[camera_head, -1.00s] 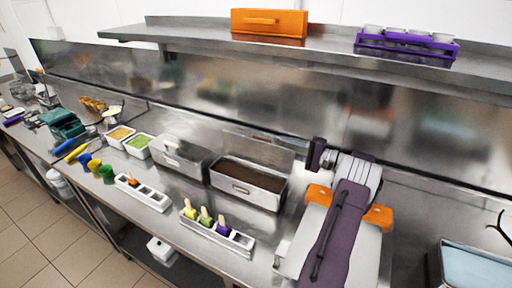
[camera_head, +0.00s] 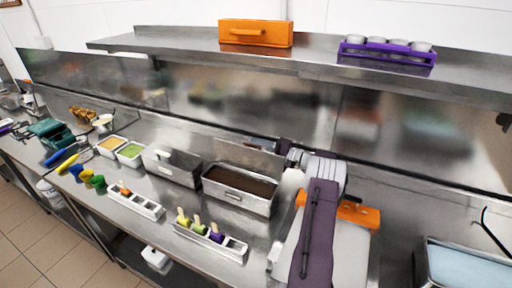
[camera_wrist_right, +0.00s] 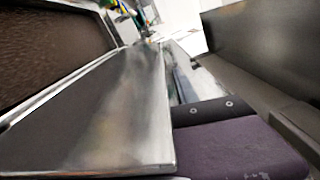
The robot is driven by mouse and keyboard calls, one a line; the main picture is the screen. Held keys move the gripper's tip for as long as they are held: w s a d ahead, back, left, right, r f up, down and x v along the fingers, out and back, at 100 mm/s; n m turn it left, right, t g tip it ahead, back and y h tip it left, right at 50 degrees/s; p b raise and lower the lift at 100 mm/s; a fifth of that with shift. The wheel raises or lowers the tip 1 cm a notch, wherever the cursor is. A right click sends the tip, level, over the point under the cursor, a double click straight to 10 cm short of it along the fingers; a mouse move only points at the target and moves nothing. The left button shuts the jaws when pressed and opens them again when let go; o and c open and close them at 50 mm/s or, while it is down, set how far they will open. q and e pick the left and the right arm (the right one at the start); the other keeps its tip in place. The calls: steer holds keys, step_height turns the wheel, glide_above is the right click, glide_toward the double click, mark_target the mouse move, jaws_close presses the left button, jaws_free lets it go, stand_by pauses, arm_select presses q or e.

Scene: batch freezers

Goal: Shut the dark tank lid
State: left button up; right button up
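The dark tank is a steel tank (camera_head: 238,198) with dark brown contents, on the counter in the head view. Its steel lid (camera_head: 250,158) is open and stands tilted up along the tank's back edge. The tank's dark contents (camera_wrist_right: 45,45) also show at left in the right wrist view, with the lid's steel sheet (camera_wrist_right: 110,115) close in front. My right gripper (camera_head: 286,150) is at the lid's right end, partly hidden behind it. Contact is unclear. A purple finger part (camera_wrist_right: 240,150) shows in the wrist view; the finger gap is hidden. My left gripper is out of view.
A closed steel tank (camera_head: 172,168) stands left of the dark tank. A mold with popsicles (camera_head: 210,242) and another mold (camera_head: 135,202) lie in front. The backsplash (camera_head: 250,105) and shelf (camera_head: 320,62) are behind. A blue-topped basin (camera_head: 465,268) is at right.

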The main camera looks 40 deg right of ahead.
steer(key=shift+w+a+r, duration=0.2)
steer(key=shift+w+r, duration=0.05)
steer(key=shift+r, duration=0.05)
jaws_close()
steer(key=shift+s+a+r, duration=0.1)
steer(key=shift+a+r, duration=0.05)
steer(key=shift+w+a+f, duration=0.1)
steer(key=shift+w+f, duration=0.2)
steer(key=shift+w, duration=0.5)
steer(key=shift+s+f, duration=0.1)
steer(key=shift+f, duration=0.05)
